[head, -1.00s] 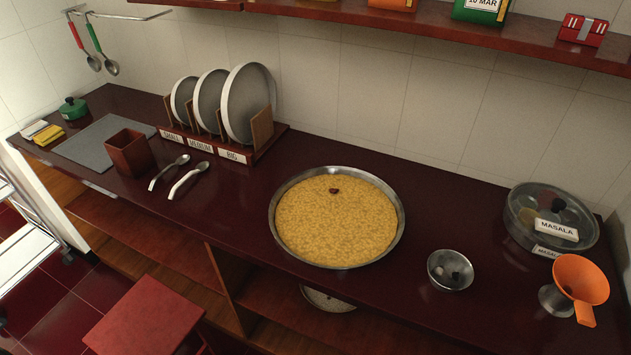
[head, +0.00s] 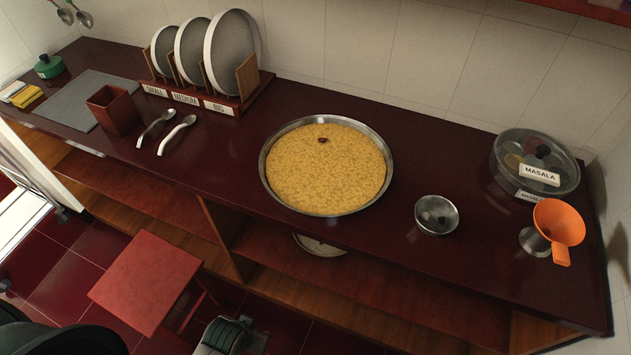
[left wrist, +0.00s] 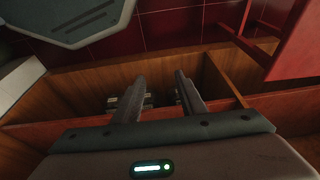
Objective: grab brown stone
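A small dark brown stone (head: 322,139) lies on top of the yellow lentils (head: 325,170), near the far side of the wide steel pan (head: 328,213) on the counter. A small steel bowl (head: 437,229) stands to the right of the pan with a few dark pieces inside, too small to tell apart. In the left wrist view my left gripper (left wrist: 158,88) has its two fingers apart, with nothing between them; that view shows wooden shelving and red floor, not the stone.
The dark counter (head: 215,160) is clear around the pan. A plate rack (head: 205,98) stands at the back, two spoons (head: 175,134) lie left, and an orange funnel (head: 558,222) and masala box (head: 535,165) stand right. A red stool (head: 145,282) stands in front.

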